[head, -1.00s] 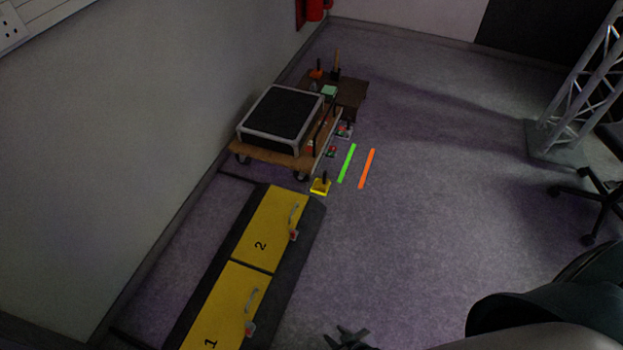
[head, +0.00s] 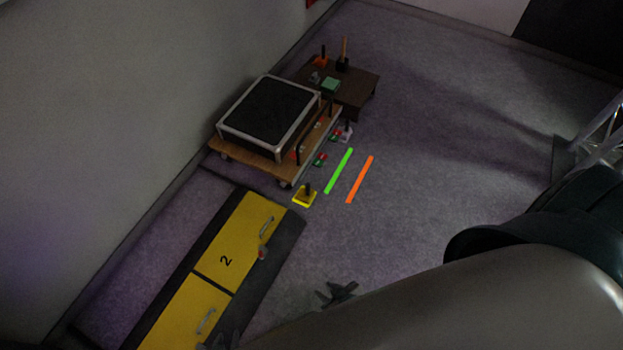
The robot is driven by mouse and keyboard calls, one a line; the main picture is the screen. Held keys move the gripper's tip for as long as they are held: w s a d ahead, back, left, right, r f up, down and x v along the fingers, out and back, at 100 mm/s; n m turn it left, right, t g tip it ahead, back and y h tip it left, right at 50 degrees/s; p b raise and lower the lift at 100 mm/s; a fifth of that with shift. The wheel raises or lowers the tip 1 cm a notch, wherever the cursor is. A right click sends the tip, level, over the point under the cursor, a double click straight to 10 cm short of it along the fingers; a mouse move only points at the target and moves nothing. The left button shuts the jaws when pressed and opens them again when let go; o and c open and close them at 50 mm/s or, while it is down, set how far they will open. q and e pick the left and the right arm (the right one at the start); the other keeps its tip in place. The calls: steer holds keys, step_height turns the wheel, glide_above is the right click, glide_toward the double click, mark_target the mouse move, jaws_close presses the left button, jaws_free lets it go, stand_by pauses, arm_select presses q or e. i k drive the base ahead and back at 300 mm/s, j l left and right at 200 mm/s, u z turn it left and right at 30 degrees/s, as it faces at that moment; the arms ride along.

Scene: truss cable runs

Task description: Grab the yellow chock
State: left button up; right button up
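The yellow chock (head: 302,200) is a small yellow block with a dark upright handle. It stands on the floor between the far end of the yellow-lidded cable ramp and the wooden dolly. My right gripper (head: 325,295) is a small dark shape at the bottom middle, below and slightly right of the chock and well apart from it. Nothing shows in it, and its finger gap is too small and dark to judge. Only a dark tip of what seems to be my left gripper (head: 216,344) shows at the bottom edge, over the ramp.
The cable ramp (head: 287,235) has yellow lids with handles. A wooden dolly (head: 235,154) carries a black-topped case (head: 268,112). A low brown table (head: 358,96) stands behind. Green (head: 339,171) and orange (head: 360,179) strips lie on the floor. Floor to their right is clear; a truss stands far right.

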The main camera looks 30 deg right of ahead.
mark_target(306, 195)
steer(key=i+l, duration=0.15)
steer(key=l, duration=0.3)
steer(key=i+l, duration=0.1)
steer(key=l, duration=0.35)
steer(key=i+l, duration=0.15)
steer(key=l, duration=0.3)
steer(key=i+l, duration=0.1)
steer(key=l, duration=0.35)
steer(key=i+l, duration=0.15)
steer(key=l, duration=0.3)
steer(key=i+l+u, duration=0.1)
steer(key=l, duration=0.35)
